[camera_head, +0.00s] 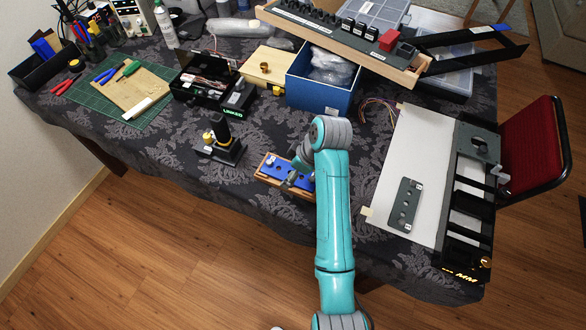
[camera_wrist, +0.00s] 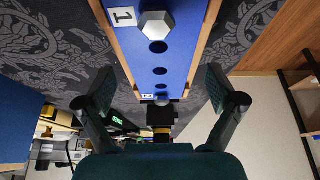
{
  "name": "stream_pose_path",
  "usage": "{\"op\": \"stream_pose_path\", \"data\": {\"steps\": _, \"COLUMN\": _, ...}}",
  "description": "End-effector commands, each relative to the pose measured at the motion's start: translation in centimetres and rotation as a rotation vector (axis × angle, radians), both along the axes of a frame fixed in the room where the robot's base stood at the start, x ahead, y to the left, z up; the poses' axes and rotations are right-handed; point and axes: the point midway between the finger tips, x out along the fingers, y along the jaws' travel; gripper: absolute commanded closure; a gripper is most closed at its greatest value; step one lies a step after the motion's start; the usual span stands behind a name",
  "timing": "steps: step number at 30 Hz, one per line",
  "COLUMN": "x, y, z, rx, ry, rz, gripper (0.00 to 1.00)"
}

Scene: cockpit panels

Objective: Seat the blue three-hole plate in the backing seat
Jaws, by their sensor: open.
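The blue plate (camera_head: 272,168) lies in a wooden tray (camera_head: 262,178) at the front of the table, with a silver hex knob (camera_wrist: 155,25) on it. In the wrist view the blue plate (camera_wrist: 180,55) shows dark holes in a row, a white "1" label at one end and wood edges along both sides. My gripper (camera_wrist: 160,92) is open and empty, its two dark fingers apart either side of the plate's near end. In the head view it is over the tray, and my arm hides the tray's right end. I cannot tell which place is the backing seat.
A grey plate with holes (camera_head: 404,204) lies on a white sheet (camera_head: 420,150) at the right. A black panel (camera_head: 470,200) runs along the right edge. A black stand with a yellow part (camera_head: 220,145) is left of the tray. A blue box (camera_head: 320,92) stands behind.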

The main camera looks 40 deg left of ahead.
Motion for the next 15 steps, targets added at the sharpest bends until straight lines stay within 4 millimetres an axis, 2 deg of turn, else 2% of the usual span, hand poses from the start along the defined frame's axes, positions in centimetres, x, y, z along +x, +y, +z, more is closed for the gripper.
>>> {"op": "stream_pose_path", "data": {"steps": 5, "x": 0.1, "y": -0.1, "z": 0.4, "rx": 0.000, "ry": -0.001, "rz": 0.000, "gripper": 0.07}}
{"op": "stream_pose_path", "data": {"steps": 15, "x": 0.6, "y": -2.0, "z": 4.9, "rx": 0.002, "ry": -0.002, "rz": -0.001, "gripper": 0.07}}
